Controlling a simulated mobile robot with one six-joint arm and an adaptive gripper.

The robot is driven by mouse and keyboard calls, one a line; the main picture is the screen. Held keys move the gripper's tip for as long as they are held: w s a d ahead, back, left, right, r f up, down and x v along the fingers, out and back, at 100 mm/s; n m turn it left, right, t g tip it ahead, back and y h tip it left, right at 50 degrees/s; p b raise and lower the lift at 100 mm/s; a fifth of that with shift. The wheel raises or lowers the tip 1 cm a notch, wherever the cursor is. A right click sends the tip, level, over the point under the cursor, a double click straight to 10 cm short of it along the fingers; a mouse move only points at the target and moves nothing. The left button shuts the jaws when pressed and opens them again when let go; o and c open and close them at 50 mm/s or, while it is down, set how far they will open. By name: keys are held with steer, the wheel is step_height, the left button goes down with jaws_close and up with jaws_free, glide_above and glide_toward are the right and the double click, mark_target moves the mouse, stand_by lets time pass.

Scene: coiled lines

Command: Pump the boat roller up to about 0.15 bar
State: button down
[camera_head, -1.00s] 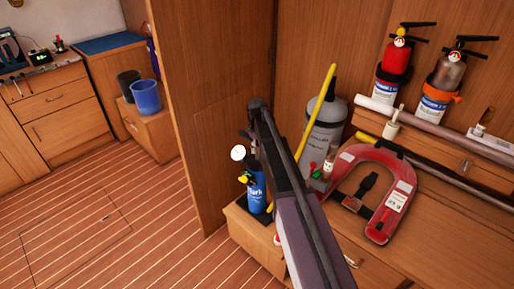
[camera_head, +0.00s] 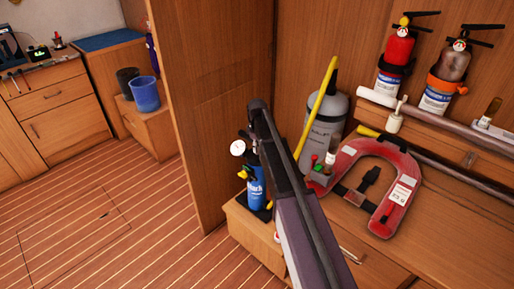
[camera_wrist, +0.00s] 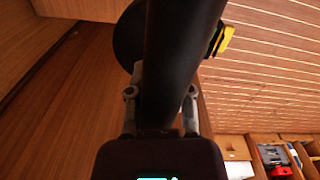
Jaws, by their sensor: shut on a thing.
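A grey cylinder with dark lettering (camera_head: 325,125), possibly the boat roller, stands upright on the wooden bench, partly behind a yellow rod. A blue cylinder (camera_head: 255,188) with a white round gauge (camera_head: 238,148) and yellow fittings stands on a low wooden ledge; the gauge reading is too small to read. My gripper (camera_wrist: 160,100) is shut on a thick dark cylindrical thing (camera_wrist: 180,50) in the wrist view. A black disc and a yellow part (camera_wrist: 221,41) show behind it.
A red horseshoe-shaped thing (camera_head: 400,205) lies on the bench, beside small red and green parts. Red (camera_head: 401,48) and brownish-grey (camera_head: 452,66) extinguishers hang on the wall. A wooden partition (camera_head: 215,100) stands behind my arm. The plank floor (camera_head: 110,230) at left is clear.

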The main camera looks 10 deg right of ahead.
steer(key=shift+f, duration=0.5)
steer(key=c, duration=0.6)
jaws_free()
steer(key=shift+r, duration=0.25)
step_height(320, 180, up, 30)
steer(key=p, duration=2.9)
steer(key=shift+f+p, duration=0.15)
steer(key=shift+p, duration=0.2)
steer(key=shift+s, duration=0.1)
steer(key=s+f+m+b, duration=0.1)
steer(key=s+m, duration=0.2)
steer(key=s, duration=0.6)
steer(key=s+f+m+b, duration=0.2)
steer(key=s+m, duration=0.1)
steer(key=s, duration=0.7)
steer(key=s+f+m+b, duration=0.2)
steer(key=s+m, duration=0.1)
steer(key=s, duration=0.7)
steer(key=shift+f, duration=0.2)
